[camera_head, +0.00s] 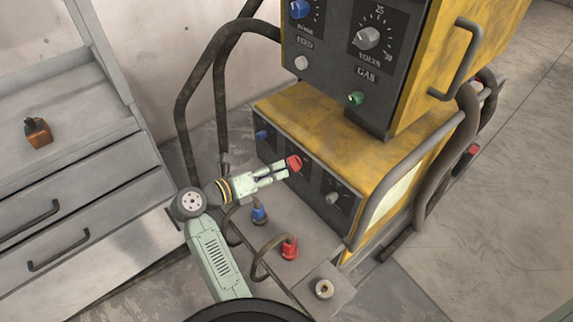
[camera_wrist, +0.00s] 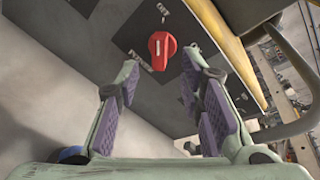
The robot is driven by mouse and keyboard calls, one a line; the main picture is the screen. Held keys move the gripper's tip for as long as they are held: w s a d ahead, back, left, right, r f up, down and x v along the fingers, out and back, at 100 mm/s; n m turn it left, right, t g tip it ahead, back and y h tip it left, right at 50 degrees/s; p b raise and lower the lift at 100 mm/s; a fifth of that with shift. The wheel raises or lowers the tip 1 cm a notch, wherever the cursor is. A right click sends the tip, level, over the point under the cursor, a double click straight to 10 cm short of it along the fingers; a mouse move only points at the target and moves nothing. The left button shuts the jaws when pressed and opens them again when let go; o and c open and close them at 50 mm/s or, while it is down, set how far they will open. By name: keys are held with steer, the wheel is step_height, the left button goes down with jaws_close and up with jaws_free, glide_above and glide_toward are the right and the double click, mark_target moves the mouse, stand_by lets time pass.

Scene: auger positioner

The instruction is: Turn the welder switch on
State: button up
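The welder (camera_head: 330,128) is a yellow and dark grey machine in the head view. A red rotary switch (camera_head: 294,163) sits on its lower dark front panel. In the wrist view the red switch (camera_wrist: 162,50) shows ahead, just beyond the fingertips and roughly between them. My gripper (camera_head: 281,173) is close in front of the switch in the head view. In the wrist view my gripper (camera_wrist: 162,72) is open, its two purple-padded fingers apart with nothing between the pads. I cannot tell whether a fingertip touches the switch.
Blue (camera_head: 259,214) and red (camera_head: 289,247) cable connectors stand on the ledge below the panel. A bent dark tube frame (camera_head: 222,80) rises at left. A grey drawer cabinet (camera_head: 75,200) holds a small orange and black object (camera_head: 38,133). Open floor (camera_head: 490,200) lies at right.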

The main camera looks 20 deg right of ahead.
mark_target(291, 165)
steer(key=x, duration=0.5)
steer(key=shift+w+d, duration=0.1)
steer(key=shift+d, duration=0.1)
steer(key=shift+c, duration=0.5)
jaws_close()
